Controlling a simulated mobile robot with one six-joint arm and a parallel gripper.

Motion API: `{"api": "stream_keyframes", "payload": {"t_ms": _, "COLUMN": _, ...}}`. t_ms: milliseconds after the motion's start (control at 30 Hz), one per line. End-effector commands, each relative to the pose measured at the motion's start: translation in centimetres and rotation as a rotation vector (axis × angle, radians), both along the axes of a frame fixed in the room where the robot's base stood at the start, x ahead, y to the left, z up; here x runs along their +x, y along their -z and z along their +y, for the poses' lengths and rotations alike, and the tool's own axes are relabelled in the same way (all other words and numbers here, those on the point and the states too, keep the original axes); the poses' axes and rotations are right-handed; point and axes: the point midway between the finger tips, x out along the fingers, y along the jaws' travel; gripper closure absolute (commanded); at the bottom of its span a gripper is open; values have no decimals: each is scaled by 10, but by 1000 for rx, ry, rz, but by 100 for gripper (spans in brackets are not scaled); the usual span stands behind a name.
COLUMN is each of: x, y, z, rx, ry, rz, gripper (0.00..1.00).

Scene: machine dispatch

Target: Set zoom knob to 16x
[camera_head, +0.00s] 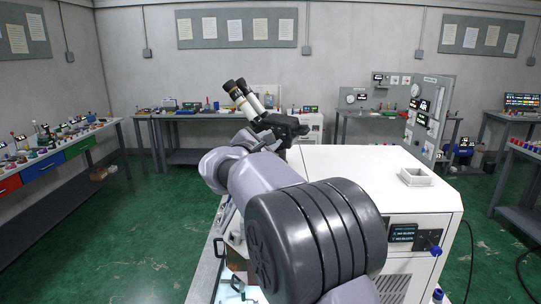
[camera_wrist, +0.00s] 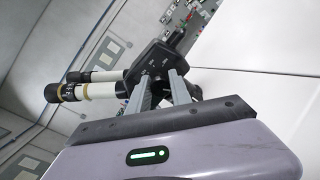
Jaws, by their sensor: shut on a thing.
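The microscope (camera_head: 285,125) has a black head and two cream-and-black eyepieces that point up and left in the head view. In the wrist view its black head (camera_wrist: 160,55) is just beyond my fingers, with small white marks too small to read. My gripper (camera_wrist: 158,76) reaches the side of this head, with its two grey fingers on either side of a narrow space. It is shut on the zoom knob, which the fingers mostly hide. The knob's setting cannot be read. In the head view my arm covers the fingertips.
A white cabinet (camera_head: 345,165) stands beside the microscope, with a small white tray (camera_head: 415,177) on top. A grey panel with gauges (camera_head: 428,112) stands behind it. A bench with coloured drawers (camera_head: 55,160) is at the left. Green floor is open between them.

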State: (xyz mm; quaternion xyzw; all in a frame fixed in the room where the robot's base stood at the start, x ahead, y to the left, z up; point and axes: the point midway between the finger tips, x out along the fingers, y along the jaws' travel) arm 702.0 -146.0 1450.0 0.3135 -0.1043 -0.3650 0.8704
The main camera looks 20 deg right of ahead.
Motion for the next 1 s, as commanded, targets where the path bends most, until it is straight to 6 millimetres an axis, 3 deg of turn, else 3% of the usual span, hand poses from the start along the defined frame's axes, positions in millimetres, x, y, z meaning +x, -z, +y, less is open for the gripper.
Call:
{"api": "stream_keyframes", "payload": {"t_ms": 33, "x": 0, "y": 7, "z": 0, "rx": 33, "ry": 1, "rz": -30, "gripper": 100}}
{"api": "stream_keyframes", "payload": {"t_ms": 600, "x": -1, "y": 6, "z": -1, "rx": 420, "ry": 0, "rz": -378, "gripper": 100}}
{"api": "stream_keyframes", "payload": {"t_ms": 1000, "x": -1, "y": 4, "z": -1, "rx": 593, "ry": 2, "rz": -532, "gripper": 100}}
